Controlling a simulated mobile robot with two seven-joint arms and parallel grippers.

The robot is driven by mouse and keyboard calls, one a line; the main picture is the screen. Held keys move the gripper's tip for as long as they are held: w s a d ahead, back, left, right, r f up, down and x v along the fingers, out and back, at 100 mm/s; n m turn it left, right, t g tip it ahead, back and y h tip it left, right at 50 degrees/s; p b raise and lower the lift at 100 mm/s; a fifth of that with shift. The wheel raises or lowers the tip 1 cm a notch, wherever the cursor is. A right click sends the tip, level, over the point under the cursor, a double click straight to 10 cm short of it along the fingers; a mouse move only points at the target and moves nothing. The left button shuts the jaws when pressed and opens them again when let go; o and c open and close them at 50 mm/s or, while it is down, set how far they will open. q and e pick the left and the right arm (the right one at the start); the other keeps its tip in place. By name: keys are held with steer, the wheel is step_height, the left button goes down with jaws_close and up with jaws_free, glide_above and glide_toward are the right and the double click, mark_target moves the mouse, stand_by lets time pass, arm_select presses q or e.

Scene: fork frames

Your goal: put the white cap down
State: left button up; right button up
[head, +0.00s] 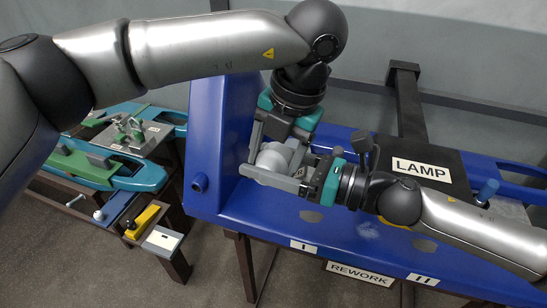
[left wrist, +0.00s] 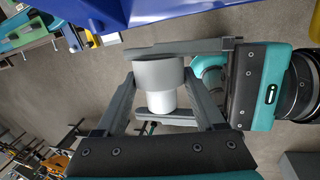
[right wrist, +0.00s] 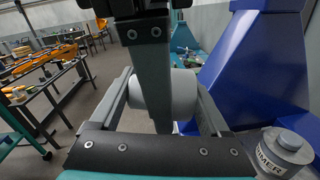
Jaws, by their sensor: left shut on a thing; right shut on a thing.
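The white cap (left wrist: 161,102) looks like a short round piece with a wider grey-shaded section and a narrower white section. It also shows in the head view (head: 272,162) and in the right wrist view (right wrist: 172,92). My left gripper (left wrist: 159,76) comes from above and is shut on it, one finger on each side. My right gripper (head: 280,170) comes in from the right and is shut on the same piece, its fingers crossing the left ones. The fingers hide parts of the cap. I cannot tell whether it is one part or two.
The blue bench (head: 250,203) lies around and below the grippers, with plates marked I, II and REWORK (head: 360,273) at its front. A black LAMP box (head: 400,155) stands right of them. A grey labelled can (right wrist: 284,148) is at the right wrist view's right. Teal benches stand left.

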arm_select(q)
steer(key=shift+s+d, duration=0.1)
arm_select(e)
steer(key=o, duration=1.2)
steer(key=shift+c, duration=0.2)
steer(key=shift+d, duration=0.1)
